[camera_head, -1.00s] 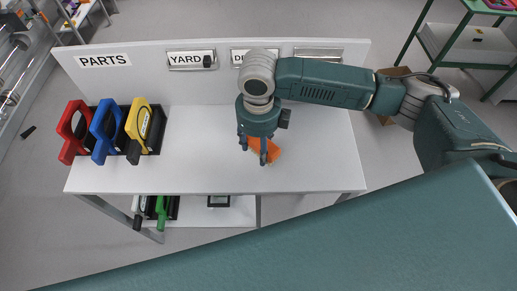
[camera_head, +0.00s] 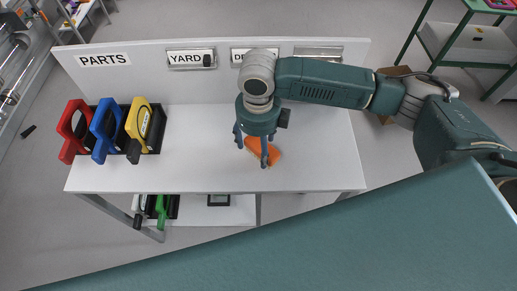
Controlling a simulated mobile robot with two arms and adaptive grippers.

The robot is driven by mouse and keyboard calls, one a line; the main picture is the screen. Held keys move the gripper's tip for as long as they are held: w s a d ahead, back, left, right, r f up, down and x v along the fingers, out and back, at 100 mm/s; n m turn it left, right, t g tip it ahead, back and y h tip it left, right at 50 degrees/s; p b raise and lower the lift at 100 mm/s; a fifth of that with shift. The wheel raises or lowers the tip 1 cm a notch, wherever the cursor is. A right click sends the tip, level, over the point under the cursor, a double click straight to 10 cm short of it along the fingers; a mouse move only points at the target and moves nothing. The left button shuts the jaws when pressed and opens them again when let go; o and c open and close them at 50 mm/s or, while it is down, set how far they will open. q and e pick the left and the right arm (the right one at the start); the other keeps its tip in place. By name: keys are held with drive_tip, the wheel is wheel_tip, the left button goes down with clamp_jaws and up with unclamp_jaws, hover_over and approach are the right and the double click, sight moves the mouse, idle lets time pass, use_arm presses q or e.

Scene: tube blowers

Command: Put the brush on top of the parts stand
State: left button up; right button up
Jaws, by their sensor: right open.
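The parts stand (camera_head: 210,178) is a white table with a back panel labelled PARTS, in the middle of the head view. An orange object (camera_head: 274,154), which looks like the brush, lies on its top, right of the middle. My right gripper (camera_head: 252,151) points down over it with its fingers spread open. One finger covers part of the orange object; contact cannot be told. My left gripper is not in view.
Red (camera_head: 70,135), blue (camera_head: 105,130) and yellow (camera_head: 138,125) handled tools stand in dark holders at the left of the top. A green tool (camera_head: 162,210) is on the lower shelf. The middle of the top is clear. A green-framed table (camera_head: 470,42) stands at the far right.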

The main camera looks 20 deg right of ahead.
sight(259, 148)
wheel_tip(259, 148, up, 10)
drive_tip(key=b, duration=0.1)
drive_tip(key=shift+f, duration=0.2)
drive_tip(key=shift+s+f, duration=0.1)
drive_tip(key=shift+s, duration=0.05)
idle(0.3)
